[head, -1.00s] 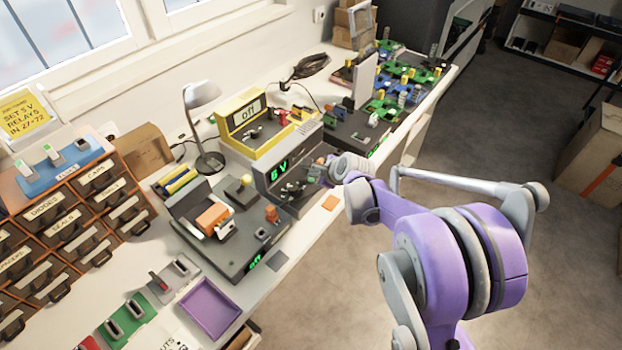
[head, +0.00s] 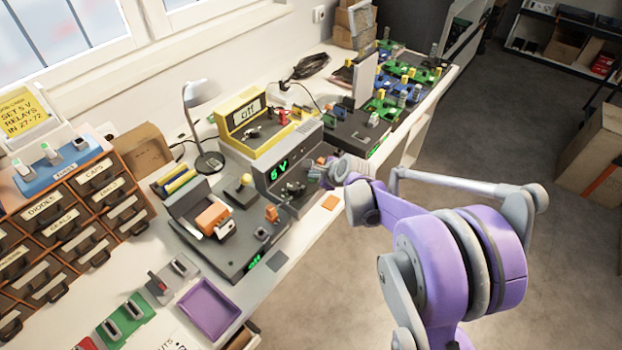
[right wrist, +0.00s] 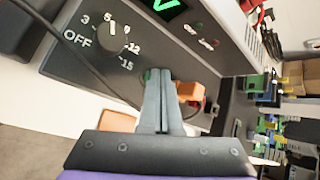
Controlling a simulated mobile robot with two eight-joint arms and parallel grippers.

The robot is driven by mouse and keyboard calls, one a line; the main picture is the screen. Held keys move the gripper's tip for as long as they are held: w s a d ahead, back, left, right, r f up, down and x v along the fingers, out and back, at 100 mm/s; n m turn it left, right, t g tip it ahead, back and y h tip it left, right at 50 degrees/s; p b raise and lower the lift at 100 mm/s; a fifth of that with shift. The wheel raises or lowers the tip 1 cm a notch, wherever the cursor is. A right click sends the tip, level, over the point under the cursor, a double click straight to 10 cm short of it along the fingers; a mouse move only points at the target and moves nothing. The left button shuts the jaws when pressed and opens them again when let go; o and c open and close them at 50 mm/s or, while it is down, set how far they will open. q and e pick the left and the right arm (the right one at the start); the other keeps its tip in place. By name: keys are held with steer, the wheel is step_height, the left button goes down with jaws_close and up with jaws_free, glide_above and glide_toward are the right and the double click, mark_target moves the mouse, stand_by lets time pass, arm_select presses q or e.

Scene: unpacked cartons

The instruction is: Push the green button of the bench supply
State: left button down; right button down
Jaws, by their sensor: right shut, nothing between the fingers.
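The bench supply (head: 262,170) is the dark grey box with a green 5 V display (head: 278,170), under the yellow meter. In the right wrist view its front panel (right wrist: 75,62) shows a dial (right wrist: 110,38) marked OFF to 15. A bit of the green button (right wrist: 147,75) shows at the left edge of my right fingertips, which cover the rest. My right gripper (right wrist: 157,72) is shut and empty, its tips at or very close to the panel; contact cannot be told. In the head view the right gripper (head: 316,174) is at the supply's front. My left gripper is out of view.
An orange part (right wrist: 190,92) sits just right of the fingertips. A dark cable (right wrist: 75,45) crosses the panel beside the dial. The yellow meter (head: 238,118) stands on the supply. A grey device (head: 228,255) with an orange block stands in front, left of my arm.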

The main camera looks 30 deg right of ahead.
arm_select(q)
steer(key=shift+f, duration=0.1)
arm_select(e)
steer(key=shift+f, duration=0.1)
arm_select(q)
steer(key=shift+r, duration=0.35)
arm_select(e)
steer(key=shift+r, duration=0.55)
arm_select(q)
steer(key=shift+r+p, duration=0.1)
steer(key=shift+p, duration=0.25)
arm_select(e)
steer(key=shift+r, duration=0.1)
